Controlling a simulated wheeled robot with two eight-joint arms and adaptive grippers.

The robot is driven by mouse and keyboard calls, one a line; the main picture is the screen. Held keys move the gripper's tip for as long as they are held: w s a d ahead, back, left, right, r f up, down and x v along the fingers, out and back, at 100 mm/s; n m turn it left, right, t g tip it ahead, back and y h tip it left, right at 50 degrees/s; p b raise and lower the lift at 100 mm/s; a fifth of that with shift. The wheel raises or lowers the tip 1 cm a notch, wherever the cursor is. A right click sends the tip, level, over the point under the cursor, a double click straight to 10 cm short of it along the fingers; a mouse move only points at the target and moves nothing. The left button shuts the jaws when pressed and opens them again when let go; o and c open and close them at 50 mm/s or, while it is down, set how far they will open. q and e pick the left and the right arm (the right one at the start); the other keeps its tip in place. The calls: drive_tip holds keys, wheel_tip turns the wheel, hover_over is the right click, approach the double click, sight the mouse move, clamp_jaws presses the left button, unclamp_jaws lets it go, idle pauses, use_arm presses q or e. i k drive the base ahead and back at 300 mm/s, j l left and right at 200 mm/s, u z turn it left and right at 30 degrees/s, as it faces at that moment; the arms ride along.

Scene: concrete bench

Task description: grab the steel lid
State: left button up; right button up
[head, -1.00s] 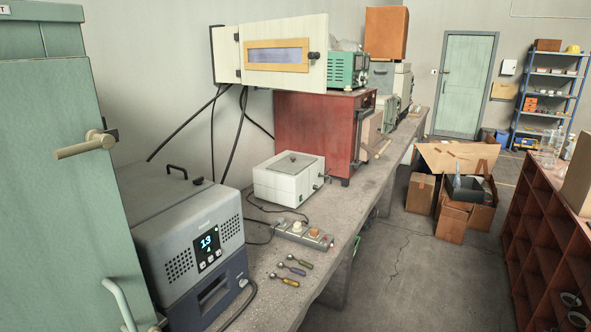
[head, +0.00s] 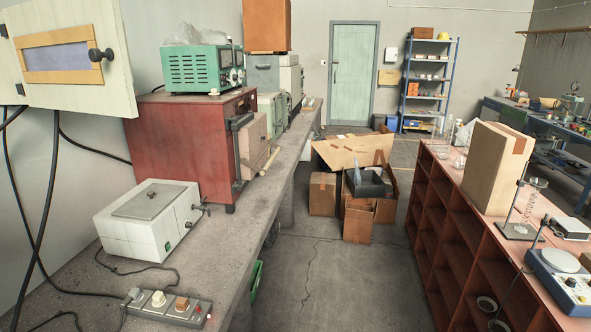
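A flat grey metal lid (head: 149,201) with a small dark knob lies on top of a white box-shaped bath (head: 150,232) on the concrete bench, at the left of the head view. It looks like the steel lid, and it sits level on the box. A small tap sticks out of the box's right side. Neither of my grippers is in view.
A power strip (head: 170,307) and cables lie in front of the white box. A red oven (head: 190,145) stands behind it. Open floor (head: 320,270) runs between the bench and a red shelf unit (head: 470,225). Cardboard boxes (head: 358,222) stand farther back.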

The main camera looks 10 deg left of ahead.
sight(150, 202)
drive_tip(key=i, duration=0.6)
drive_tip(key=i+l+u, duration=0.15)
drive_tip(key=i, duration=0.45)
drive_tip(key=i+l, duration=0.1)
drive_tip(key=i, duration=0.5)
drive_tip(key=i+l+u, duration=0.1)
drive_tip(key=i+u, duration=0.35)
drive_tip(key=i+l+u, duration=0.25)
drive_tip(key=u, duration=0.15)
drive_tip(key=i+l+u, duration=0.7)
drive_tip(key=l+u, duration=0.15)
